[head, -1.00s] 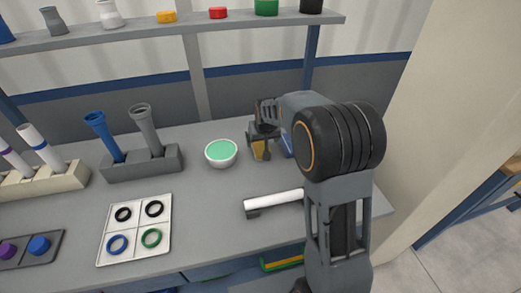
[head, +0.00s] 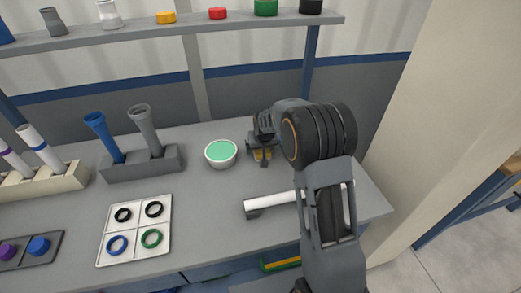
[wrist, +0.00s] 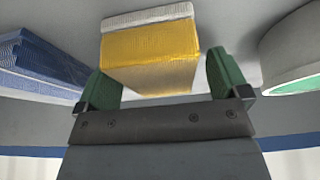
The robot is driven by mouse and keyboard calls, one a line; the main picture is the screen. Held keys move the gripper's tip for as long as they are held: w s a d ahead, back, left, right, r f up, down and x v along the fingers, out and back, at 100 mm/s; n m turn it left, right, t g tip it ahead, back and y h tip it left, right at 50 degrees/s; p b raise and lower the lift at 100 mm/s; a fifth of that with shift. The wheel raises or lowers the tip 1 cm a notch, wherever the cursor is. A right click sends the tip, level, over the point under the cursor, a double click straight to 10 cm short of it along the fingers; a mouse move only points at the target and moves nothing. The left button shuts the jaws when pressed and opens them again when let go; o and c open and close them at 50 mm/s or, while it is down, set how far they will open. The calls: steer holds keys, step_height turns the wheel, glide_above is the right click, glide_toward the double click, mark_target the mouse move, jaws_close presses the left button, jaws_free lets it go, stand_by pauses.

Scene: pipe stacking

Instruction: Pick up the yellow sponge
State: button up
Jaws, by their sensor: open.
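The yellow sponge (wrist: 150,52), with a pale white layer along one side, lies on the grey table near the bowl. In the wrist view it sits between and slightly beyond my two green finger pads, with gaps at both sides. My gripper (wrist: 160,72) is open.
A white bowl with green contents (head: 221,153) stands close left of my gripper. A ribbed blue object (wrist: 40,62) lies on the sponge's other side. A white pipe (head: 272,201) lies in front, partly behind my arm. A grey pipe holder (head: 142,165) stands farther left.

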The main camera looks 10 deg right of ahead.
steer(key=shift+f, duration=0.25)
stand_by(0.3)
steer(key=shift+c, duration=0.4)
steer(key=c, duration=0.9)
